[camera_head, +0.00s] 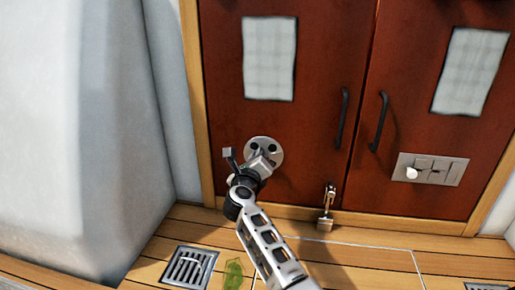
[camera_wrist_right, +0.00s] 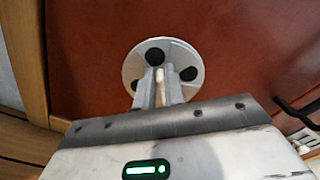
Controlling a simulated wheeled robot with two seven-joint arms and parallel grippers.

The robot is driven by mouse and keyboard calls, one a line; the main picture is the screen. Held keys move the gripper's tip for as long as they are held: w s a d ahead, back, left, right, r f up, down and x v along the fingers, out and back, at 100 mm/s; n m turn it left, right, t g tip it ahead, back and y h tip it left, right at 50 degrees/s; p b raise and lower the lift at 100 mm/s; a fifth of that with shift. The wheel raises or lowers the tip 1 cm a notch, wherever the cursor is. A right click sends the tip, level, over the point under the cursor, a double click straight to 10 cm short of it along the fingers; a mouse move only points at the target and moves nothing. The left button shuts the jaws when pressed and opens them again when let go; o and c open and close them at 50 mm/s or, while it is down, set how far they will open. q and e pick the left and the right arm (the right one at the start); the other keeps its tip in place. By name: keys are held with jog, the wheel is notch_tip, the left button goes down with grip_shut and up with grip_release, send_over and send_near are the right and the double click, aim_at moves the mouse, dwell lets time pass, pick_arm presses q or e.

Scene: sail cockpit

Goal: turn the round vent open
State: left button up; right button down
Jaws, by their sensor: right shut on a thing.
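The round vent (camera_head: 268,145) is a pale grey metal disc with dark round holes, low on the left red-brown door. In the right wrist view the vent (camera_wrist_right: 140,65) faces me, with dark holes at the top, left and right of it. My right gripper (camera_head: 262,160) reaches up to the vent from below. In the right wrist view my right gripper (camera_wrist_right: 160,78) is shut on a small pale knob (camera_wrist_right: 160,75) at the vent's middle, mostly hidden between the fingers. My left gripper is not in view.
Two red-brown doors carry black handles (camera_head: 343,118) and pale panels (camera_head: 270,58). A metal latch (camera_head: 326,208) stands at the doors' foot, and a switch plate (camera_head: 440,170) is at right.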

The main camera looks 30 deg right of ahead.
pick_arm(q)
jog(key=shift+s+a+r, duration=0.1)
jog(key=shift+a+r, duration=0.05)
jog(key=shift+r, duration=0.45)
pick_arm(e)
jog(key=shift+f+n, duration=0.1)
jog(key=shift+n, duration=0.4)
jog(key=c, duration=1.5)
grip_release()
pick_arm(q)
jog(key=shift+p, duration=0.3)
pick_arm(e)
jog(key=shift+a, duration=0.1)
